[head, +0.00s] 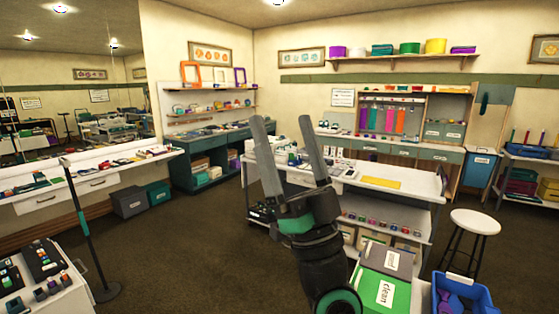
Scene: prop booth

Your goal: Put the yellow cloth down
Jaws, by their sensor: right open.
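A flat yellow cloth (381,184) lies on the white top of the table (415,190) in the middle of the room. My right gripper (278,132) is raised in front of the table, its two grey fingers pointing up and spread apart. Nothing shows between the fingers. The cloth is to the right of the gripper and apart from it in the picture. The gripper and arm hide part of the table's left side. My left gripper is not in view.
Small items and bottles stand on the table's left part. A green bin labelled "clean" (385,294) and a blue basket (465,290) are at the lower right. A white stool (475,222) stands right of the table. Open floor (190,245) lies to the left.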

